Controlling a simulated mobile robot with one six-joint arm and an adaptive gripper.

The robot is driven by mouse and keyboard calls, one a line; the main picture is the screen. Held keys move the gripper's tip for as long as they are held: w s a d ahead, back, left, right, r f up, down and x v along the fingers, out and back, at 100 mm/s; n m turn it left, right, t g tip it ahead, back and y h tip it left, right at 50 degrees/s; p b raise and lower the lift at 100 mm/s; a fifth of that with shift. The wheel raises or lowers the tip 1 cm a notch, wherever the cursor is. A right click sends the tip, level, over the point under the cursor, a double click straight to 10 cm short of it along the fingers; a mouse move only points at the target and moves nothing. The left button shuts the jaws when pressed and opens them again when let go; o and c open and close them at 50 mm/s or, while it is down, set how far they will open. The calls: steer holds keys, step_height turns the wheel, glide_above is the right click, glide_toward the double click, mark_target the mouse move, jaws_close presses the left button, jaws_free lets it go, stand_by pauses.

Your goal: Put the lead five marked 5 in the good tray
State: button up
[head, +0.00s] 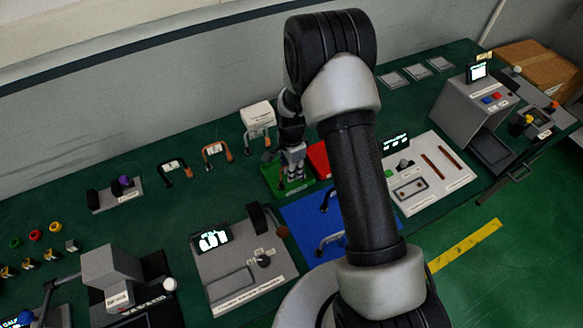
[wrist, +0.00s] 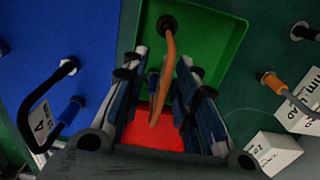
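In the wrist view an orange lead (wrist: 169,55) with a black end cap runs between the fingers of my gripper (wrist: 164,62). The fingers stand apart, with gaps visible beside the lead. The lead's black end is over the green tray (wrist: 222,50); whether it touches the tray floor I cannot tell. Its near end is by the red tray (wrist: 150,135), partly hidden, and no number shows on it. In the head view my gripper (head: 294,172) is low over the green tray (head: 273,178), and the lead cannot be made out. No tray label is readable.
A blue mat (head: 302,225) holds other leads, including a black one tagged 4 (wrist: 40,120). More leads with white tags (wrist: 300,115) lie on the other side. The red tray (head: 318,156) adjoins the green one. Instruments (head: 235,265) stand around on the green bench.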

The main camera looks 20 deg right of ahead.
step_height(320, 180, up, 12)
steer(key=shift+r+p, duration=0.1)
steer(key=shift+p, duration=0.75)
steer(key=s+r+n+t, duration=0.1)
steer(key=s+r+n, duration=0.3)
steer(key=r, duration=0.5)
steer(key=s+r+n+t, duration=0.1)
steer(key=s+r+n, duration=0.3)
steer(key=r, duration=0.5)
steer(key=s+r+n+t, duration=0.1)
steer(key=s+r+n, duration=0.2)
steer(key=s, duration=0.6)
steer(key=s+r+n+t, duration=0.1)
steer(key=s+r+n, duration=0.3)
steer(key=s, duration=0.6)
steer(key=shift+a+r+n+t, duration=0.15)
steer(key=shift+a+n+t, duration=0.15)
steer(key=shift+n, duration=0.1)
steer(key=shift+s, duration=0.1)
